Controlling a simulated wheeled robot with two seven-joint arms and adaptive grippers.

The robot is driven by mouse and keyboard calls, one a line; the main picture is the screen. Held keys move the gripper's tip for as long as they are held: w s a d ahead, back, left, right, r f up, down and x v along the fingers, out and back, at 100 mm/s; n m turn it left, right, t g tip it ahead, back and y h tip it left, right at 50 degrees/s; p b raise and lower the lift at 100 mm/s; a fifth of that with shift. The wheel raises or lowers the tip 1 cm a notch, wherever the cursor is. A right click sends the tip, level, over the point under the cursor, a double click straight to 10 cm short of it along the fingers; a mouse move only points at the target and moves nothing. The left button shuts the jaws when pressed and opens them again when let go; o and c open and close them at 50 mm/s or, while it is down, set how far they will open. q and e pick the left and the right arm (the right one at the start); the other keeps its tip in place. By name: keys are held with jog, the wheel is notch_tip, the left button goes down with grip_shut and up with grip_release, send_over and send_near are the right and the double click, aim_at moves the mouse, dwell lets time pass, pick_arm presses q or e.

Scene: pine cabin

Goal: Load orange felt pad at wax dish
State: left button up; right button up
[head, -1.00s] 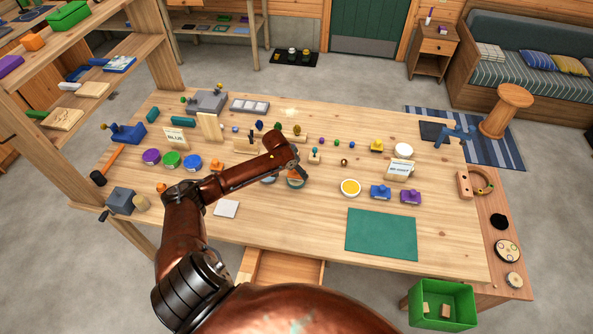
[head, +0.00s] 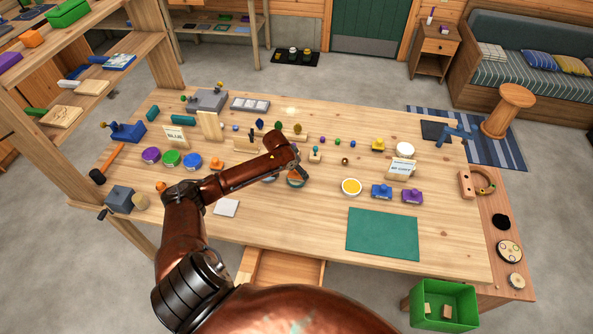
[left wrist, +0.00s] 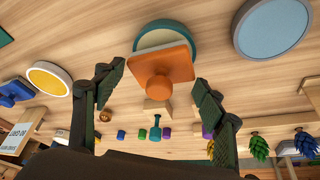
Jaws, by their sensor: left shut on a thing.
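The orange felt pad (left wrist: 165,66) is a square orange plate with a round knob, seen between my left gripper's (left wrist: 160,74) fingers in the left wrist view. The fingers are shut on it, at the sides of the plate. A teal-rimmed dish with a cream filling (left wrist: 160,38), which looks like the wax dish, lies behind the pad and is partly covered by it. I cannot tell whether pad and dish touch. In the head view my left gripper (head: 298,172) is over this dish (head: 296,184), with orange showing there. My right gripper is in neither view.
A grey-blue dish (left wrist: 272,28) lies beside the teal-rimmed one. A yellow-filled dish (head: 351,187), blue (head: 381,191) and purple (head: 412,196) blocks stand to the right. A green mat (head: 382,234) lies at the front right. Small pegs and cones stand behind my gripper.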

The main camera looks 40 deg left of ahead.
pick_arm(q)
jog(key=shift+f, duration=0.25)
jog(key=shift+f, duration=0.2)
dwell(0.3)
dwell(0.6)
jog(key=shift+f, duration=0.1)
dwell(0.9)
jog(key=shift+s+p, duration=0.1)
jog(key=shift+p, duration=0.3)
dwell(0.5)
notch_tip(320, 180, up, 4)
jog(key=p, duration=0.4)
notch_tip(320, 180, up, 3)
jog(key=p, duration=0.4)
